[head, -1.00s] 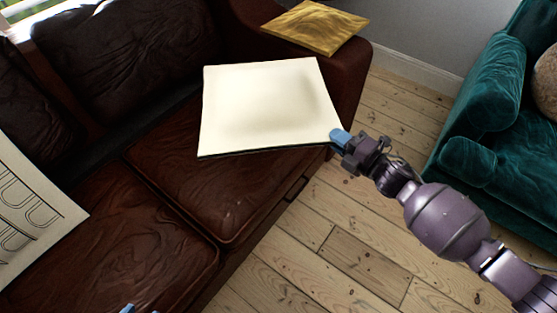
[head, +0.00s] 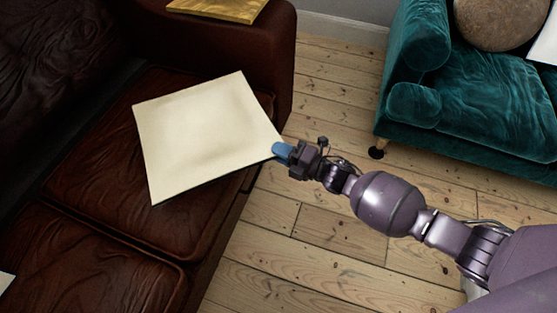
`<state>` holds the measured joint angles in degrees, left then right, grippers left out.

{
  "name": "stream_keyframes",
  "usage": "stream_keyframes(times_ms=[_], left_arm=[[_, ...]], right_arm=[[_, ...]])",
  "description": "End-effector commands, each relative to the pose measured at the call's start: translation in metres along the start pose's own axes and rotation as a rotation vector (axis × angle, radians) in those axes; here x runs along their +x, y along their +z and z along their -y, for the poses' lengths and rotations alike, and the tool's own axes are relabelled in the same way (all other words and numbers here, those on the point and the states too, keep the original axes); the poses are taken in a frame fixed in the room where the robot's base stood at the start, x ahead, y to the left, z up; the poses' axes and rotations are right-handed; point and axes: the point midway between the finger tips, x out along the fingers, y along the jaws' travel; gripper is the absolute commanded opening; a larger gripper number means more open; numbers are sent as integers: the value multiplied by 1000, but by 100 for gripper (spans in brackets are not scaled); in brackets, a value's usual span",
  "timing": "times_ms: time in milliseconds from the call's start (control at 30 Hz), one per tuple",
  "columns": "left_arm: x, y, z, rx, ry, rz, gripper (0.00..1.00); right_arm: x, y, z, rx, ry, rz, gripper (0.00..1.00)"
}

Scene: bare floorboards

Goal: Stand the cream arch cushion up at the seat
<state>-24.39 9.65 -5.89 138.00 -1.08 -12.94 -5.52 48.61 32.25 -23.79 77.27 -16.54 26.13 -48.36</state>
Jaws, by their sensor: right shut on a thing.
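A plain cream cushion (head: 205,140) is over the right part of the brown leather sofa seat (head: 110,220), near the arm. It lies nearly flat, its pale face up. No arch pattern shows on this face; its underside is hidden. My right gripper (head: 283,152) is shut on its right corner, at the front edge of the seat. I cannot tell how much of the cushion rests on the seat. A pale corner of another cushion (head: 5,285) shows at the lower left edge. My left gripper is not in view.
A teal sofa (head: 470,85) with a round tan cushion (head: 500,20) stands at the right. Bare floorboards (head: 320,95) lie between the sofas.

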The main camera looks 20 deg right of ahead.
Motion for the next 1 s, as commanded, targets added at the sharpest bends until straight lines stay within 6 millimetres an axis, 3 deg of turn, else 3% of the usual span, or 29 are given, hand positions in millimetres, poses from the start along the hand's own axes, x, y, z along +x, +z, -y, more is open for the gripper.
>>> stream_keyframes(times_ms=[133, 400, 900, 933, 1000], left_arm=[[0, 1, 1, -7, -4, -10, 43], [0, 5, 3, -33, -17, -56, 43], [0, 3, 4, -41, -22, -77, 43], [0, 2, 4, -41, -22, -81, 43], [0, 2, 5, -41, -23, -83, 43]], right_arm=[[2, 0, 6, 0, 6, -1, 0], [0, -1, 43, 4, 3, -1, 0], [1, 0, 47, -1, 7, -1, 0], [0, 0, 49, -1, 2, 0, 16], [0, 0, 48, -2, 3, 0, 27]])
